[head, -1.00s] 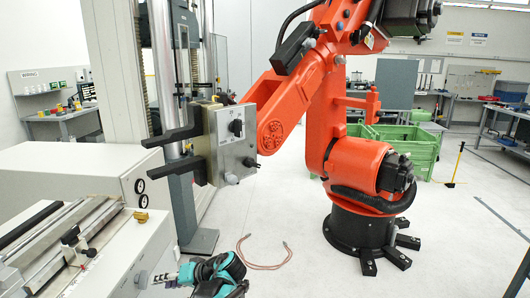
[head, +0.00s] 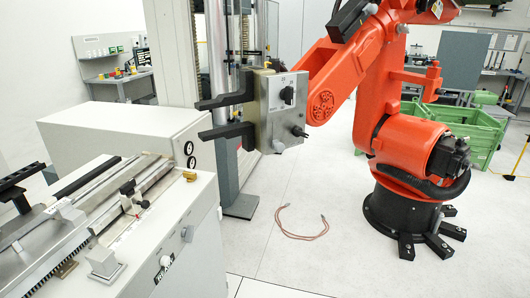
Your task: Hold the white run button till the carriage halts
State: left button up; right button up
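A light-coloured machine bench fills the lower left of the head view. Its front panel has a small white round button (head: 166,261) above a black label (head: 164,274) whose lettering is too small to read surely. Which of these is the run button, I cannot tell for certain. On top, a small dark-topped block (head: 128,188), possibly the carriage, stands on long metal rails (head: 150,182). Neither of my grippers is in view, and nothing touches the panel.
An orange robot arm (head: 395,90) holds a grey box with two black prongs (head: 277,110) behind the bench. A bent copper-coloured tube (head: 300,235) lies on the floor. Green crates (head: 465,130) stand at the back right. The front floor is clear.

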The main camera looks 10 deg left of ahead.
aim_at(165, 261)
jog(key=k+l, duration=0.1)
jog(key=k, duration=0.3)
jog(key=k+l, duration=0.1)
jog(key=k, duration=0.25)
jog(key=u, duration=0.45)
jog(key=k+u, duration=0.1)
jog(key=u, duration=0.4)
jog(key=k+u, duration=0.1)
jog(key=u, duration=0.8)
jog(key=j, duration=0.1)
